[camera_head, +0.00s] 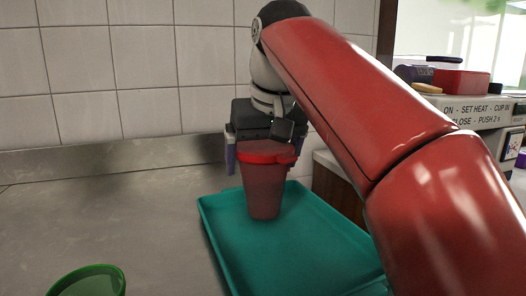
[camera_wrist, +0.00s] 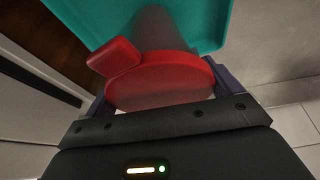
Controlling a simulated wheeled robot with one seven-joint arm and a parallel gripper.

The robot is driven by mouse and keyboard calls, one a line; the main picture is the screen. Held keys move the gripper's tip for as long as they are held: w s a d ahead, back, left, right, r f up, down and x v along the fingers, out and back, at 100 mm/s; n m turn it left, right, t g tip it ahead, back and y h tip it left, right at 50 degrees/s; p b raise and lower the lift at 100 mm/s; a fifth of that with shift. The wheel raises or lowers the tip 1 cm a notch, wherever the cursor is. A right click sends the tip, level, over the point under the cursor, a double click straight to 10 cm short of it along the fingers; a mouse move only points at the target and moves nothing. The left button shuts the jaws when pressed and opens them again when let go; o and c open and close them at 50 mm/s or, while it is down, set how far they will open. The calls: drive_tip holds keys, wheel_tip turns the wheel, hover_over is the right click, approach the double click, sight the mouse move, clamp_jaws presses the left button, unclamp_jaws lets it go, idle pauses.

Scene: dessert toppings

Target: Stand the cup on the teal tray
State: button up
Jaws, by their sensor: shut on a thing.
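The red cup (camera_head: 263,188) has a bright red rim with a tab and is upright over the far part of the teal tray (camera_head: 285,248). My gripper (camera_head: 262,160) is shut on the cup near its rim, with a finger on each side. I cannot tell whether the cup's base touches the tray or is slightly above it. In the wrist view the cup's red rim (camera_wrist: 165,82) sits between the fingers, and the teal tray (camera_wrist: 215,22) lies beyond it.
A green bowl-like thing (camera_head: 90,282) is at the lower left, partly cut off. The grey counter (camera_head: 120,225) left of the tray is mostly clear. A tiled wall (camera_head: 120,70) stands behind. A labelled machine (camera_head: 470,112) with a red container on it is at the right.

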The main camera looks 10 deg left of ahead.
drive_tip(key=shift+f+b, duration=0.5)
drive_tip(key=shift+f, duration=0.1)
idle(0.3)
drive_tip(key=o, duration=0.8)
drive_tip(key=shift+c, duration=0.2)
drive_tip(key=shift+r, duration=0.1)
